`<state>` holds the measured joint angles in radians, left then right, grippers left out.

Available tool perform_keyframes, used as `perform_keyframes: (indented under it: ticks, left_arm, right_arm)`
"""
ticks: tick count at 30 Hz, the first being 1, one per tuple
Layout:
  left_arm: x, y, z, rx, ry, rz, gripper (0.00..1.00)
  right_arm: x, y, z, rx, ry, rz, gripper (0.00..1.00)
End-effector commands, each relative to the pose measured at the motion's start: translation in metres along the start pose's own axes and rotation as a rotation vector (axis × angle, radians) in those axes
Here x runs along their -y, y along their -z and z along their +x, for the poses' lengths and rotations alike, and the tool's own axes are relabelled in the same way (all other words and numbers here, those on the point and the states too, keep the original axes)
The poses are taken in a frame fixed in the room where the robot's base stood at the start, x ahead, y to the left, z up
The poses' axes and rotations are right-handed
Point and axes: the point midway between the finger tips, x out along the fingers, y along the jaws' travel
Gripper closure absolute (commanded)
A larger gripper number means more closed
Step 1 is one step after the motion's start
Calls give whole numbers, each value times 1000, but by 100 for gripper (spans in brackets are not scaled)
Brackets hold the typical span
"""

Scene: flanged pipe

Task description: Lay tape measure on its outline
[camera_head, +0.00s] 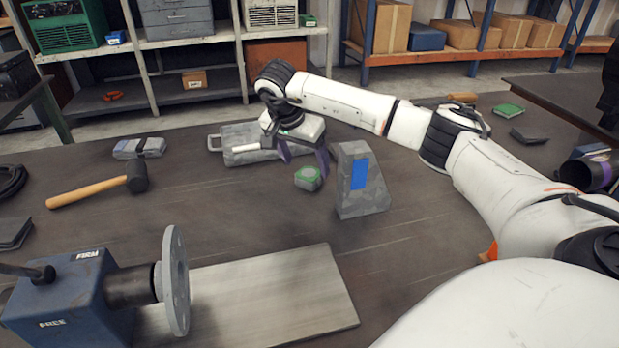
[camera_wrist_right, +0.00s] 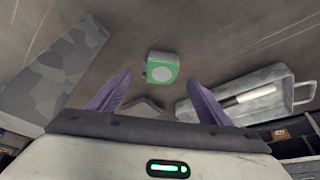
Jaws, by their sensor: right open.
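The tape measure (camera_head: 308,178), a small grey block with a green top and a pale round disc, sits on the dark table. It also shows in the right wrist view (camera_wrist_right: 162,67), ahead of the fingers. My right gripper (camera_head: 303,156) is open and empty, just behind the tape measure in the head view. In the wrist view its two purple fingers (camera_wrist_right: 160,88) are spread, with the tape measure beyond them and apart from them. I cannot make out a clear tape-measure outline. My left gripper is not in view.
A grey angled block with a blue patch (camera_head: 360,180) stands right of the tape measure. A grey handled tray (camera_head: 240,157) lies to its left, with a white cylinder (camera_wrist_right: 249,95) in it. A mallet (camera_head: 100,188) and flanged pipe (camera_head: 174,280) are further left. Table in front is partly clear.

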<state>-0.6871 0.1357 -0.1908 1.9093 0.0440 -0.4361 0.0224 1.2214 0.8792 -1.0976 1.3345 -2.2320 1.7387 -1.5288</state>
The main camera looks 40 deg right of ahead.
Motion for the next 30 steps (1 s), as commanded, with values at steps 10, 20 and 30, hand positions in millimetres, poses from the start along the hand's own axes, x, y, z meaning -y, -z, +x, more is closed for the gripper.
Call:
perform_keyframes:
  ticks: [10,20,30]
  left_arm:
    - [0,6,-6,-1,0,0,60]
    - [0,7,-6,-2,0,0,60]
    - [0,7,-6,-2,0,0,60]
  right_arm:
    - [1,-2,45,3,0,-1,28]
    - [2,-2,53,2,2,-1,28]
    - [2,-2,52,2,3,0,84]
